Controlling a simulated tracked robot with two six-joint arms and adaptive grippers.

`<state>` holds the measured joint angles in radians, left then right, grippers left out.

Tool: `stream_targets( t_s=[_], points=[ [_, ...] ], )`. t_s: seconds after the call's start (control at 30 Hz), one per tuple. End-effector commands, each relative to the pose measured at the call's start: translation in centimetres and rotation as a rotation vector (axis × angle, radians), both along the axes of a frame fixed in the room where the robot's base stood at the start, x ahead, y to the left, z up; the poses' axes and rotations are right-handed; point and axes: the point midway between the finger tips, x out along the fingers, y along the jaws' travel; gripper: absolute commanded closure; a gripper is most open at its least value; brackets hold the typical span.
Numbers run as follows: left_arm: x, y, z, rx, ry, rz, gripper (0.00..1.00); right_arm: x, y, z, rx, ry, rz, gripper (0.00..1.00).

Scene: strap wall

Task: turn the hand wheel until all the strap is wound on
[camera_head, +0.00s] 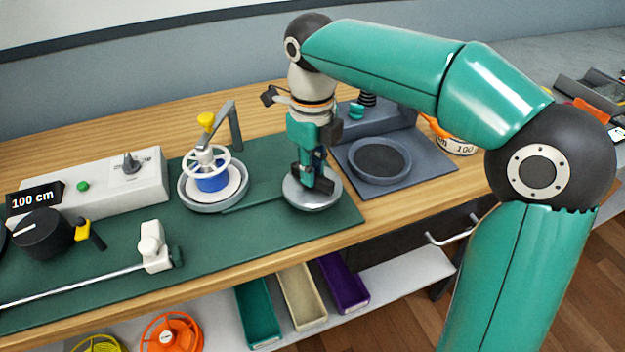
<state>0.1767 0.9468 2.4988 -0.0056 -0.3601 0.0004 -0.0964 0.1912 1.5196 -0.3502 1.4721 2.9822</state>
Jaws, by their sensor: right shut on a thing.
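The round silver-grey hand wheel (297,195) lies flat on the green mat, right of centre. My right gripper (315,188) points down over it and is shut at its upper side. The gripper hides what it grips there, which seems to be the wheel's handle. A white spoked reel (206,160) with a blue core (213,184) sits in a grey dish to the left, under a grey bracket with a yellow knob. A thin dark green strip, which may be the strap (255,203), runs between dish and wheel. My left gripper is not in view.
A white box (140,180) with a "100 cm" display (36,197) stands at left. A rod with a white slider (152,250) lies in front. A grey stand with a round pad (380,160) and a labelled tin (458,145) are at right. Bins and reels (172,332) are below.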

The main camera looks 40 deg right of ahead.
Motion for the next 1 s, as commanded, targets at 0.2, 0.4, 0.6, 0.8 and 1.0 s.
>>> stream_targets(
  t_s=[0.2, 0.4, 0.6, 0.8, 1.0],
  points=[
    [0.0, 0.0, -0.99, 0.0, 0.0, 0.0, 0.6, 0.21, -0.01, 0.1, 0.0, -0.01, -0.031, 1.0],
    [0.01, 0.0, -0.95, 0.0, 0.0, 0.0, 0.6, 0.2, -0.04, 0.24, 0.001, -0.009, -0.034, 1.0],
    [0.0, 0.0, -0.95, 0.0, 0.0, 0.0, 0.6, 0.21, -0.06, 0.24, 0.001, -0.009, -0.033, 0.8],
    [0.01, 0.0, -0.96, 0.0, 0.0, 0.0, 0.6, 0.13, -0.03, 0.14, 0.001, -0.005, -0.032, 0.58],
    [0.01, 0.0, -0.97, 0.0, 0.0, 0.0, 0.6, 0.08, -0.02, 0.08, 0.001, -0.002, -0.032, 0.58]
  ],
)
